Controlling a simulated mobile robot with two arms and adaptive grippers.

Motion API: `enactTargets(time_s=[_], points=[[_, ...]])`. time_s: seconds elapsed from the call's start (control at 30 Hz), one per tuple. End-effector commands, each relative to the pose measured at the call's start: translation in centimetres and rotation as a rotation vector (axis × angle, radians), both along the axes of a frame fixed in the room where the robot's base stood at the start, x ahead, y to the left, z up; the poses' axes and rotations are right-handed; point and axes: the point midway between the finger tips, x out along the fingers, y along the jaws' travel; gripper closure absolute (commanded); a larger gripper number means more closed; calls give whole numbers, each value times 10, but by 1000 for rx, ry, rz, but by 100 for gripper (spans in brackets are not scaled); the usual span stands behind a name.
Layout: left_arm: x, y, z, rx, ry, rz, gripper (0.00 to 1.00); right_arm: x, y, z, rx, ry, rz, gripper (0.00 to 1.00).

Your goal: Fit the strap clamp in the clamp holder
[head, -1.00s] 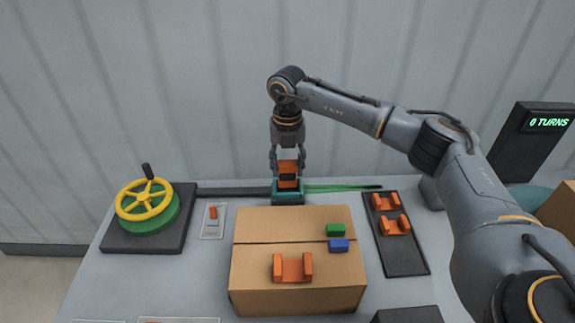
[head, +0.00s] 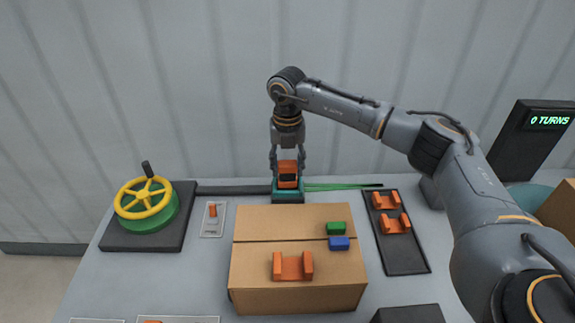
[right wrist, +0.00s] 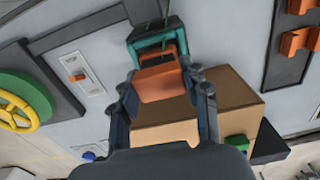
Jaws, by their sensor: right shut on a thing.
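The orange strap clamp (head: 288,168) is between the fingers of my right gripper (head: 287,175), which is shut on it. It also shows in the right wrist view (right wrist: 160,84), with a finger on either side. The teal clamp holder (head: 288,197) stands at the back of the table, directly below the clamp. In the right wrist view the teal frame (right wrist: 140,52) surrounds the far end of the clamp. The clamp's lower part overlaps the holder, and I cannot tell how deep it sits. My left gripper is not in view.
A cardboard box (head: 260,263) with an orange bracket (head: 292,268) and green and blue blocks stands in front. A yellow handwheel (head: 146,198) is at left. A dark tray (head: 404,258) with orange brackets is at right. A green strap (head: 335,187) runs right from the holder.

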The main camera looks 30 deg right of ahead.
Motion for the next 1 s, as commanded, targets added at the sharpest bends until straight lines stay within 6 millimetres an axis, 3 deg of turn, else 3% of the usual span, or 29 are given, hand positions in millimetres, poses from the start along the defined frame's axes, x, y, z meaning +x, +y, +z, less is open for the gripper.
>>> enactTargets(time_s=[0.97,1.0], points=[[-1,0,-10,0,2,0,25,0,0,-16,0,0,0,90],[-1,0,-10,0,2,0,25,0,0,-16,0,0,0,46]])
